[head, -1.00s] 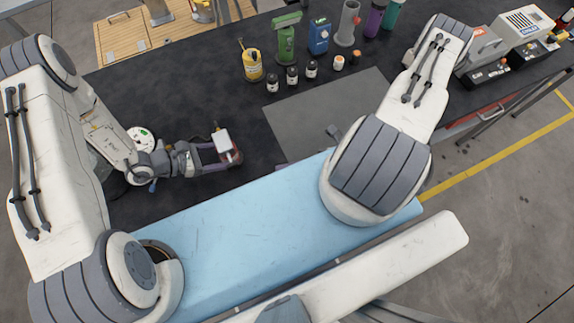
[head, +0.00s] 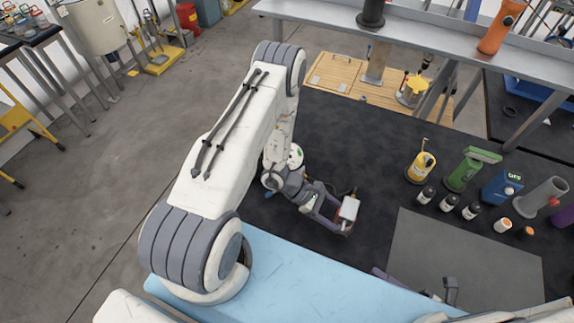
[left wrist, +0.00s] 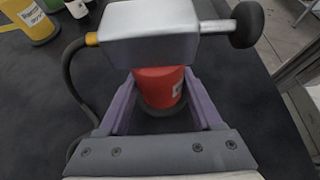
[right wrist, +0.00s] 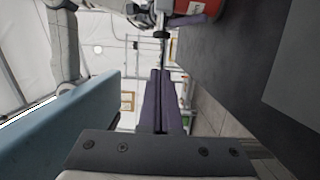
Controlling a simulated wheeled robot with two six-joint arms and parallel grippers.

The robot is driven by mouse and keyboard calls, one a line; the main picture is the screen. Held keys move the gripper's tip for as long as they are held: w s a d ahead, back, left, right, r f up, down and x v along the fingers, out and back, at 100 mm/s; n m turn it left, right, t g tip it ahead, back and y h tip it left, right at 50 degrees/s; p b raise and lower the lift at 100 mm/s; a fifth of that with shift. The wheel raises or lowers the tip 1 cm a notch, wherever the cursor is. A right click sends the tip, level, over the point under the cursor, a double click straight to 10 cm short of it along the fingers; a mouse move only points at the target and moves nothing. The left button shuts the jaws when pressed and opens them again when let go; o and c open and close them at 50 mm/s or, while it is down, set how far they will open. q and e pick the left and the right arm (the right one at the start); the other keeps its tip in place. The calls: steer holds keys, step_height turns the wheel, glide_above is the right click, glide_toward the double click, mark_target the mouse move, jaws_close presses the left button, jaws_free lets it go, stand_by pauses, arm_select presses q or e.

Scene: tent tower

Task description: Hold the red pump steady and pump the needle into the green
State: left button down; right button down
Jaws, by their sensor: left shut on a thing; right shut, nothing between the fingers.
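The red pump stands on the black bench top; its red body (left wrist: 160,86) sits between my left gripper's purple fingers (left wrist: 160,100), which are shut on it. Its silver head (left wrist: 150,38) has a rod with a black knob (left wrist: 247,25) and a dark hose. In the head view the pump (head: 349,209) is at my left gripper (head: 335,214). A white dial with some green (head: 296,156) is partly behind my left arm; its needle is unreadable. My right gripper (head: 378,272) is shut and empty, apart from the pump; its fingers (right wrist: 160,75) show below the knob (right wrist: 161,34).
A grey mat (head: 460,255) lies right of the pump. Beyond it stand a yellow can (head: 420,166), a green item (head: 470,168), a blue can (head: 501,187) and several small bottles. A light-blue surface (head: 300,275) borders the bench front. The bench behind the pump is clear.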

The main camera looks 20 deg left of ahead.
mark_target(342, 229)
stand_by(0.3)
steer(key=shift+w+d+f+n+g, duration=0.15)
steer(key=shift+w+n+g, duration=0.1)
steer(key=shift+n+g, duration=0.45)
steer(key=n+g, duration=0.1)
steer(key=w+n+g, duration=0.1)
steer(key=g, duration=0.1)
steer(key=shift+w+d+f+g+y, duration=0.1)
steer(key=shift+w+f+g+y, duration=0.05)
steer(key=shift+g+y, duration=0.15)
steer(key=w+n+g, duration=0.1)
steer(key=n+g, duration=0.1)
steer(key=g, duration=0.1)
steer(key=shift+w, duration=0.2)
steer(key=shift+w+a+r+n+g+h, duration=0.2)
steer(key=shift+w+n+g+h, duration=0.1)
steer(key=shift+g, duration=0.35)
steer(key=shift+w+a+r+n+g+h, duration=0.2)
steer(key=shift+n+g, duration=0.1)
steer(key=shift+g, duration=0.35)
steer(key=x, duration=1)
steer(key=w, duration=0.4)
steer(key=shift+f, duration=0.15)
